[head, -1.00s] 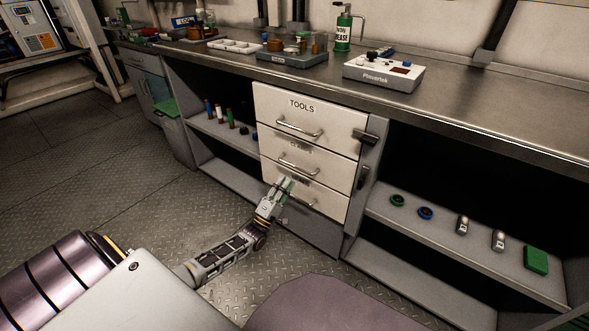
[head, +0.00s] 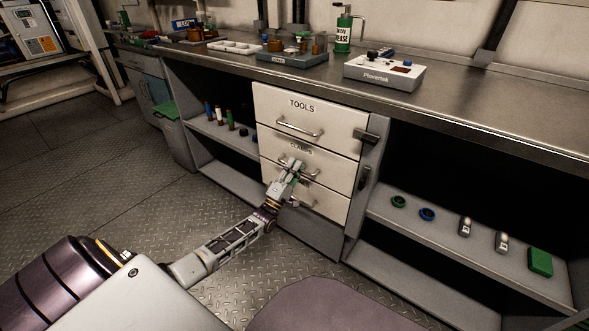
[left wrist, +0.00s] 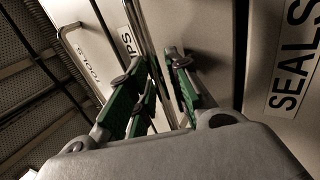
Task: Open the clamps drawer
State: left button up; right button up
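The clamps drawer (head: 338,174) is the middle of three white drawers under the bench and looks shut. Its metal bar handle (head: 315,174) is partly hidden by my left gripper (head: 292,164), which is at the handle's left part. In the left wrist view, the green-padded fingers of my left gripper (left wrist: 155,62) are apart. The clamps handle (left wrist: 150,42) runs between them, with a gap visible. The clamps label (left wrist: 128,42) is partly covered there. My right gripper is not in view.
The tools drawer (head: 340,117) is above and the lowest drawer (head: 330,206), labelled SEALS (left wrist: 295,65), is below. Open shelves with small items lie on both sides. The bench top (head: 460,100) overhangs the drawers. Free floor (head: 120,200) lies at the left.

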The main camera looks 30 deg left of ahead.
pick_arm(q)
grip_shut()
jog(key=shift+s, duration=0.1)
